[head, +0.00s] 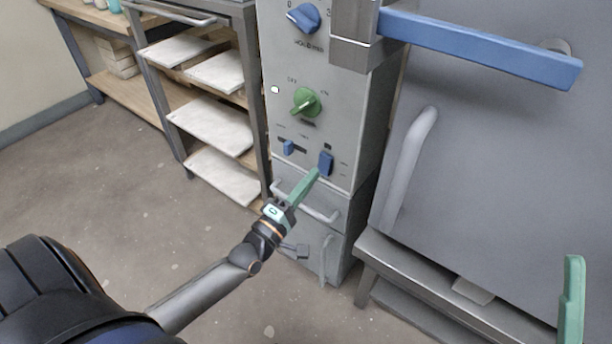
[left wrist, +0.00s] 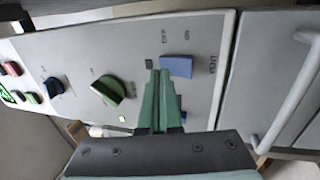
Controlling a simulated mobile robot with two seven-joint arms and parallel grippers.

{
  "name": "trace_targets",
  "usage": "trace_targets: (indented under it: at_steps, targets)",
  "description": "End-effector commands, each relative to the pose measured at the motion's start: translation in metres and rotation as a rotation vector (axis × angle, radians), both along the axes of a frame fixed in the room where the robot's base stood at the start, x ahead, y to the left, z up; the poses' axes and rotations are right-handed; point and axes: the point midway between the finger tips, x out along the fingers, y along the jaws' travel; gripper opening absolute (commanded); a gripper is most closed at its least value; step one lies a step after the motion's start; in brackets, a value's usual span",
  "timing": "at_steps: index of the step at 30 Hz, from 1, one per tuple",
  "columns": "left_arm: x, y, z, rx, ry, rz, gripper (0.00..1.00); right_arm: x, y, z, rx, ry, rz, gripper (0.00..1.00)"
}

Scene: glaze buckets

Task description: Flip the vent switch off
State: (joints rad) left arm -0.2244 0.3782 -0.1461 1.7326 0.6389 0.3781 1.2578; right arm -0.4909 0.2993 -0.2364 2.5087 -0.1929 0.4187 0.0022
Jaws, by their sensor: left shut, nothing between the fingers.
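The vent switch (head: 326,163) is a blue rocker low on the right of the grey control panel (head: 345,115). In the left wrist view the vent switch (left wrist: 176,66) shows beside the printed words OFF, ON and VENT. My left gripper (head: 313,174) has its green fingers shut and empty, with the tips right by the switch. In the left wrist view the fingertips (left wrist: 158,75) overlap the switch's near edge; I cannot tell whether they touch it. A green finger of my right gripper (head: 572,300) shows at the lower right, its opening unclear.
A green knob (head: 306,102), a blue knob (head: 303,18) and a small blue slider (head: 288,147) share the panel. A drawer handle (head: 308,204) sticks out below. A blue-handled lever (head: 480,45) juts out at upper right. A shelf rack (head: 212,125) stands left; the floor in front is clear.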

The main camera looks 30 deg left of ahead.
Motion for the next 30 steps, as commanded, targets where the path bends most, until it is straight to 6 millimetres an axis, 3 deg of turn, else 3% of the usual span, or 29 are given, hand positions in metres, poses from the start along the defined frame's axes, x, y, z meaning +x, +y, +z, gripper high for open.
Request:
trace_targets:
  at_steps: [2,9,15,21,30]
  targets:
    - [-0.006,-0.002,0.002,0.0,0.003,-0.001,0.0,0.0,0.0,0.006,-0.003,-0.003,-0.002,0.5]
    - [-0.058,0.003,0.006,0.001,0.005,-0.001,0.0,-0.001,-0.002,0.02,-0.025,-0.017,-0.02,0.5]
    - [-0.087,0.005,0.008,0.0,0.003,-0.001,0.0,-0.001,-0.002,0.028,-0.027,-0.026,-0.029,0.5]
    - [-0.099,0.006,0.008,0.0,0.001,0.0,0.0,-0.001,-0.003,0.03,-0.026,-0.029,-0.032,0.5]
    - [-0.1,0.006,0.008,0.0,0.0,0.0,0.0,-0.001,-0.003,0.029,-0.025,-0.027,-0.032,0.5]
